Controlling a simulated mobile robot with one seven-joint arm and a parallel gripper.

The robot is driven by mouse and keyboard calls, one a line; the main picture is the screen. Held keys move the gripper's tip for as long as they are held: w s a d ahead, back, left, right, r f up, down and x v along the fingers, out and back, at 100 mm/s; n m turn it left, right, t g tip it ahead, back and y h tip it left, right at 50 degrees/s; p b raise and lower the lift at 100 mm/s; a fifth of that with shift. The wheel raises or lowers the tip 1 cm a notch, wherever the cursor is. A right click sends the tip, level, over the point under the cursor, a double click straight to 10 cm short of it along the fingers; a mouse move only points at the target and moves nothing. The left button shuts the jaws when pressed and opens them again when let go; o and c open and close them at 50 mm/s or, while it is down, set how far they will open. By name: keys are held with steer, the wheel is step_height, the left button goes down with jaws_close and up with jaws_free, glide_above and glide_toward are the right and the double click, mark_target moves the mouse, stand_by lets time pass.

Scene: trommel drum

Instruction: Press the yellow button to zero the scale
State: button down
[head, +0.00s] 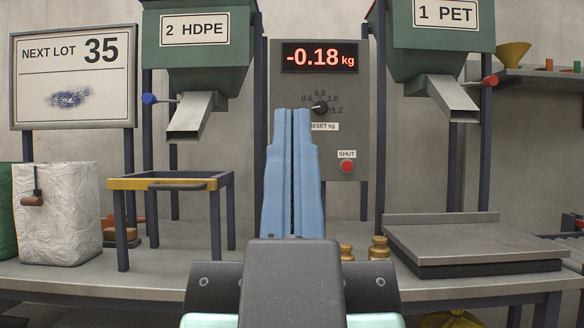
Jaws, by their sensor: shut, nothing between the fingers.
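No yellow button shows in the head view; my gripper covers the left part of the grey control panel (362,119). The panel's red display (320,57) reads -0.18 kg. A flat metal scale platform (470,240) sits on the bench at the right. My gripper (293,112) is in the middle of the view, pointing up in the picture, with its two blue fingers shut together and empty. Its tips overlap the panel just left of the black dial (320,107); I cannot tell whether they touch it.
A red button (347,167) labelled SHUT is on the panel. Green hoppers 2 HDPE (205,62) and 1 PET (440,55) hang on either side. A yellow-rimmed stand (150,184) and white sack (57,220) are left. Brass weights (379,249) stand right of my gripper.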

stand_by(0.3)
step_height(320, 180, up, 22)
steer(key=p, duration=2.2)
steer(key=shift+r, duration=0.25)
steer(key=shift+w, duration=0.15)
